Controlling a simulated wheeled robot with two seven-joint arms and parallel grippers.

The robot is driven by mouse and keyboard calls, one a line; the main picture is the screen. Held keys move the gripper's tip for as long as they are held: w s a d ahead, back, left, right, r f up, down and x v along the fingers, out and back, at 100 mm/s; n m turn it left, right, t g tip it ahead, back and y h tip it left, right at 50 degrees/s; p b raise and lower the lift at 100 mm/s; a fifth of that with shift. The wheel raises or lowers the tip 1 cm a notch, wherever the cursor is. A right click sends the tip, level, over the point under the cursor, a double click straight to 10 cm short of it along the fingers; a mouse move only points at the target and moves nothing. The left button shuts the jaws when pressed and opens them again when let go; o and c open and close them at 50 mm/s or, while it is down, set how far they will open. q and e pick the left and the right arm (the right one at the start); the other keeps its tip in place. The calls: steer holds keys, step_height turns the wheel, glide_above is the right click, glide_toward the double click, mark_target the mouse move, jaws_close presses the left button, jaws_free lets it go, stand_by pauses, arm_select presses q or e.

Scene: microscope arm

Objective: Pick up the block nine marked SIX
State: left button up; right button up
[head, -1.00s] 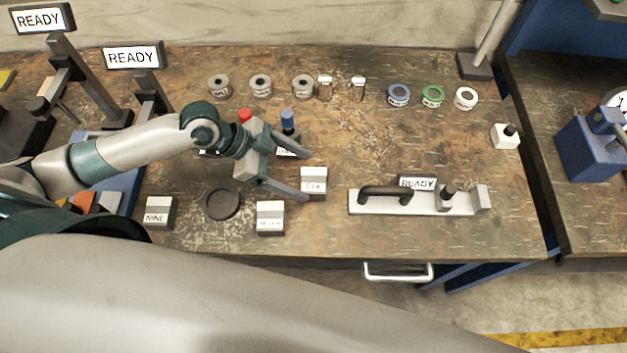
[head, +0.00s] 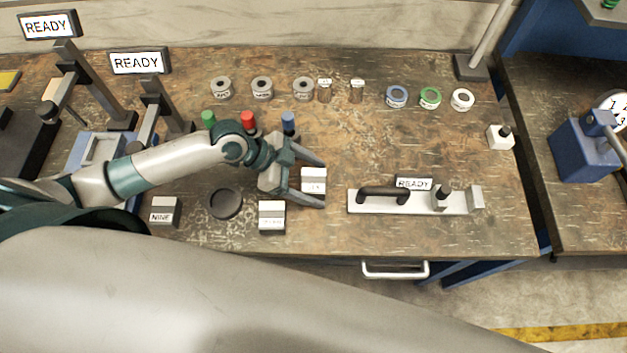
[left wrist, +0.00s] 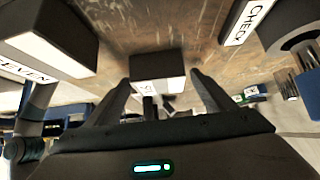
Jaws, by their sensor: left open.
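My left gripper (head: 322,184) is open, with one finger on the far side of the block and the other on the near side. In the left wrist view the block (left wrist: 157,66) appears dark-topped, ahead and between the open fingers (left wrist: 160,78), with a gap on each side. Whether the fingers are low enough around it is hard to tell. My right gripper is not in view.
A block marked SEVEN (left wrist: 50,50) stands close to one finger; it also shows in the head view (head: 271,217). The block NINE (head: 164,211) and a dark round dish (head: 224,203) lie left. A fixture with a black handle (head: 384,194) stands right.

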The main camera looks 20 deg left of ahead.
mark_target(314, 181)
arm_select(q)
steer(key=shift+c, duration=0.7)
jaws_close()
steer(key=shift+r, duration=0.1)
steer(key=shift+r, duration=0.2)
steer(key=shift+r+b, duration=0.5)
steer(key=shift+r, duration=0.35)
step_height(314, 181, up, 2)
steer(key=shift+s+d+b, duration=0.1)
steer(key=shift+b, duration=0.3)
steer(key=s+d+r+p, duration=0.2)
steer(key=s+r, duration=0.5)
steer(key=s, duration=0.4)
steer(key=shift+d+p, duration=0.3)
steer(key=shift+d, duration=0.2)
